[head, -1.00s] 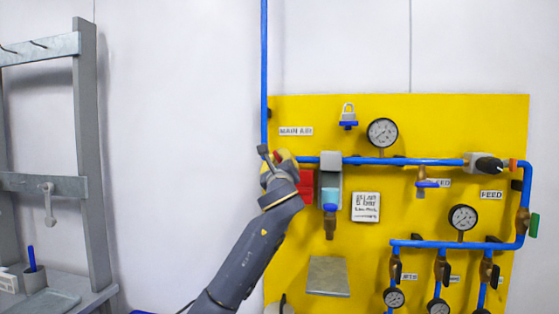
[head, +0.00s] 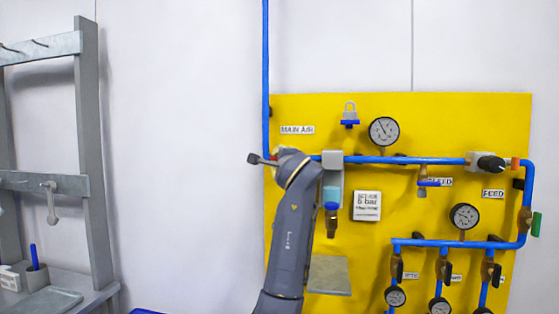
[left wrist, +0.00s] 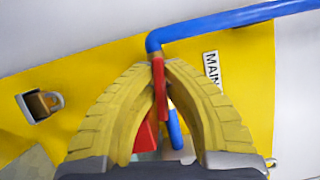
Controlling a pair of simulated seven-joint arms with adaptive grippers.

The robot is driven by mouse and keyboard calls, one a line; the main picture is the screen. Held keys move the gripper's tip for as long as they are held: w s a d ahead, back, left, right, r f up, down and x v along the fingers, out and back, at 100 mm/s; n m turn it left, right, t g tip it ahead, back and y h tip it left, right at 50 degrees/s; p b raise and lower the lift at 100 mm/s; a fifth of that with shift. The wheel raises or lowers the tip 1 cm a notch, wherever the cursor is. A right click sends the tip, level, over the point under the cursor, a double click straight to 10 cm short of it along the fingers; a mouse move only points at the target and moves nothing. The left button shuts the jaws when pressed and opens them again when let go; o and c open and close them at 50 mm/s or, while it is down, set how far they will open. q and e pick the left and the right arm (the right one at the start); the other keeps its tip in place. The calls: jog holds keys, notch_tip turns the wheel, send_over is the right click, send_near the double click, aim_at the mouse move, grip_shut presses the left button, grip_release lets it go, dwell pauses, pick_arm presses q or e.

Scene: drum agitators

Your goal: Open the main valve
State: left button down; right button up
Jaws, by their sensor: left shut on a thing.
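A wider red part (left wrist: 147,135) shows behind the fingers, partly hidden. In the head view my left wrist covers the valve and the fingertips, so the handle's angle to the pipe is hard to tell there. The label also shows in the head view (head: 297,130). My right gripper is not in view.
A grey rack (head: 88,150) stands at the left. The wall between is clear.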

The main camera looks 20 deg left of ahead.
pick_arm(q)
jog(key=shift+n, duration=0.7)
jog(key=shift+g, duration=0.3)
jog(key=c, duration=1.5)
grip_release()
jog(key=shift+o, duration=0.2)
jog(key=v, duration=1.2)
jog(key=shift+a, duration=0.1)
